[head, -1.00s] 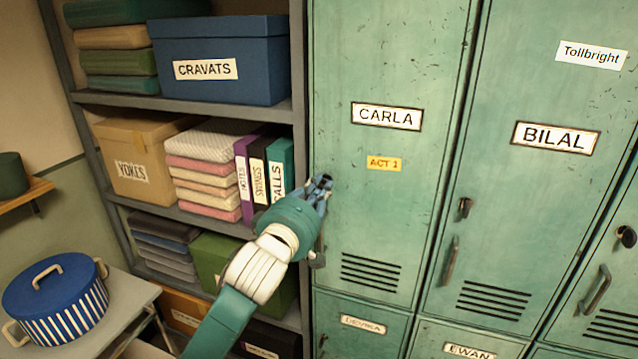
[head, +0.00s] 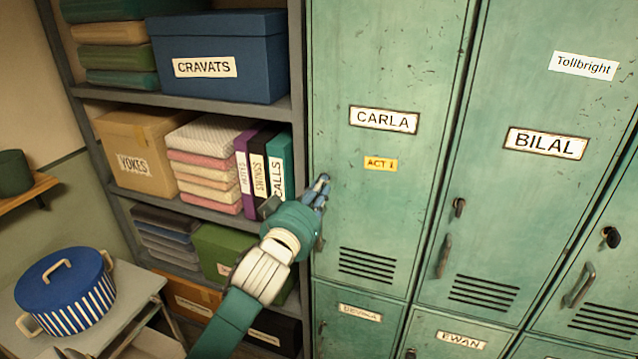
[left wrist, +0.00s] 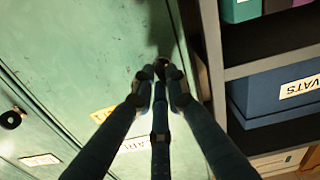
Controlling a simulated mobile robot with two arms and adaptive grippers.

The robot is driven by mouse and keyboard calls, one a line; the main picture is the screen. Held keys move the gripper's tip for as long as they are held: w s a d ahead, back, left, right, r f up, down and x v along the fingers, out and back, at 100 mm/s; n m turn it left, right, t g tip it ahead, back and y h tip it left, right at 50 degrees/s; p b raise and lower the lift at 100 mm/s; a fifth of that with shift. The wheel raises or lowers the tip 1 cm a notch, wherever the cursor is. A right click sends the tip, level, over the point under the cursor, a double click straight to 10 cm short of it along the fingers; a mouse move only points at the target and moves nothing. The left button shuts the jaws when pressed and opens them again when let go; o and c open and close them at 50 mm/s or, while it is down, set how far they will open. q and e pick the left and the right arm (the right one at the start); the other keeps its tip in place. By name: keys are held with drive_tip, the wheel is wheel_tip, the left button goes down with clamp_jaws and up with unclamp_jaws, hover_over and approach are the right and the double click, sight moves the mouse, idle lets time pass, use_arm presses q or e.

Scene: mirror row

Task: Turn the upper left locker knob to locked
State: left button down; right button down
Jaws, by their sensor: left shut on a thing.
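The upper left locker, labelled CARLA (head: 375,205), is a scuffed green door next to the shelf. Its knob (left wrist: 161,64) shows as a small dark shape between the fingertips in the left wrist view, mostly hidden by them. My left gripper (head: 323,183) is at the left edge of this door in the head view, above the door handle (head: 319,243). In the left wrist view its fingers (left wrist: 160,75) converge around the knob and are shut on it. The knob's turn position cannot be told. My right gripper is not in view.
The BILAL locker (head: 490,210) to the right has a dark knob (head: 459,207) and a handle (head: 444,256). A grey shelf (head: 298,60) with boxes and binders stands close left of my gripper. A blue striped pot (head: 66,290) sits on a small table lower left.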

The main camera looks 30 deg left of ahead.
use_arm(q)
drive_tip(key=shift+m+p, duration=0.45)
drive_tip(key=shift+m, duration=0.85)
drive_tip(key=shift+f, duration=0.1)
drive_tip(key=c, duration=1.7)
unclamp_jaws()
drive_tip(key=shift+c, duration=0.2)
drive_tip(key=v, duration=1.2)
drive_tip(key=shift+f, duration=0.15)
